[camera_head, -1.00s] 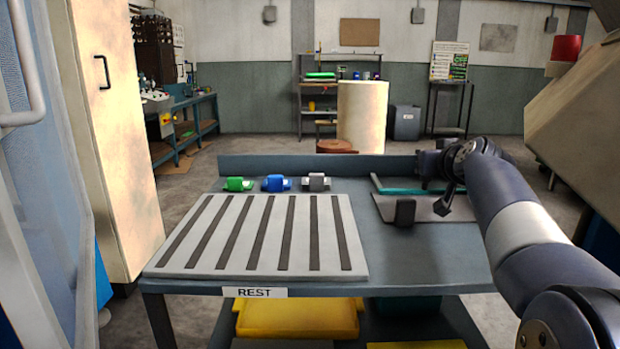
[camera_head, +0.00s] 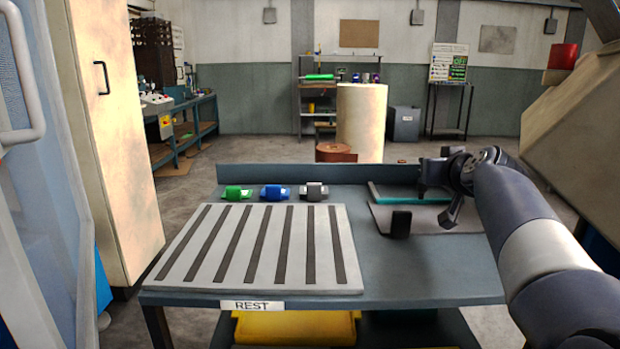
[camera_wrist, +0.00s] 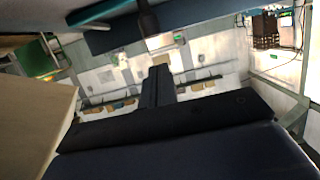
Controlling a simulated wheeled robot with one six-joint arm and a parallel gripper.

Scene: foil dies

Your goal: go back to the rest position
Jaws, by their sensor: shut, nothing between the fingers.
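My dark gripper (camera_head: 447,218) is shut and empty at the end of my arm, over the right part of the blue-grey table (camera_head: 420,275). It hangs above or beside the grey plate with a teal-edged back (camera_head: 415,191); I cannot tell its exact height. In the wrist view the shut fingers (camera_wrist: 158,82) point out toward the room, with nothing between them. A white label reading REST (camera_head: 252,306) is on the table's front edge, below a pale board with dark slots (camera_head: 350,240).
Green (camera_head: 236,193), blue (camera_head: 273,192) and grey (camera_head: 314,191) blocks stand in a row behind the slotted board. A beige machine housing (camera_head: 575,125) is close on the right. The table's front right is clear.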

